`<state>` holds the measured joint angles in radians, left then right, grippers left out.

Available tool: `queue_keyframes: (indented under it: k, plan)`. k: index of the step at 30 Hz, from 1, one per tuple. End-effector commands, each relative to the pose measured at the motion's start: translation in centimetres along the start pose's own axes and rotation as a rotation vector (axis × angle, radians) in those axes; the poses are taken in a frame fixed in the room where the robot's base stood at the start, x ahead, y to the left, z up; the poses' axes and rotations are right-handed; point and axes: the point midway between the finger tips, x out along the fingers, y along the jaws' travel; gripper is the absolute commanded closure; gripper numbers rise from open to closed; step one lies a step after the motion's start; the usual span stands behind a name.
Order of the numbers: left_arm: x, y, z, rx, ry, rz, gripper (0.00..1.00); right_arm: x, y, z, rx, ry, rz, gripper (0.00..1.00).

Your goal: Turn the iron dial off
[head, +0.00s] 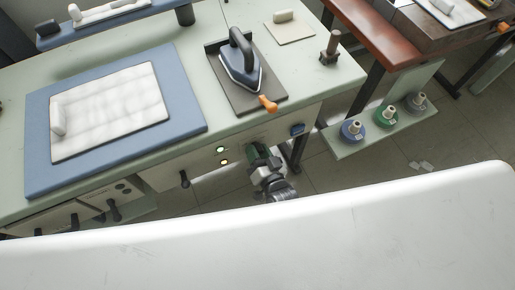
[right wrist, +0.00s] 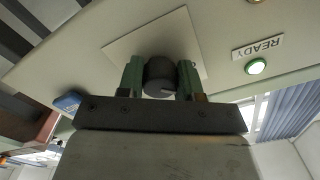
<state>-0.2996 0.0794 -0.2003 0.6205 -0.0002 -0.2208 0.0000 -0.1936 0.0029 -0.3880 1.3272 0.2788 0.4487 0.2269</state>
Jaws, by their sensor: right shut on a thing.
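The iron dial, a dark round knob (right wrist: 160,74) on a pale square plate (right wrist: 122,42), shows in the right wrist view on the front panel of the workbench. My right gripper (right wrist: 160,80) has its two green fingers on either side of the knob and is shut on it. In the head view my right gripper (head: 259,155) is at the bench's front panel and hides the knob. The iron (head: 240,65) stands on a dark rest (head: 222,88) on the bench top above. My left gripper is not in view.
A green lamp (right wrist: 256,67) beside a READY label (right wrist: 258,47) is lit. Two lit lamps (head: 223,156) show left of my gripper in the head view. A blue switch (head: 297,130) is right of the dial. Spools (head: 386,117) stand on a shelf.

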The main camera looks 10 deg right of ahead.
Motion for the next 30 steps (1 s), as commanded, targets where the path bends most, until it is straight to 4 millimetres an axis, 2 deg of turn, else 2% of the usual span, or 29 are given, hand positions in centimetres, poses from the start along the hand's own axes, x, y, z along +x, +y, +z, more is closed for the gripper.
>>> queue_keyframes:
  k: [13,30]
  plan:
    - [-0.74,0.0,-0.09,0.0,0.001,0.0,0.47,-0.09,0.08,0.16,-0.212,-0.005,0.001,0.88]
    - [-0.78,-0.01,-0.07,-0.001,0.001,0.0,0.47,-0.11,0.14,0.19,-0.239,-0.005,0.001,0.88]
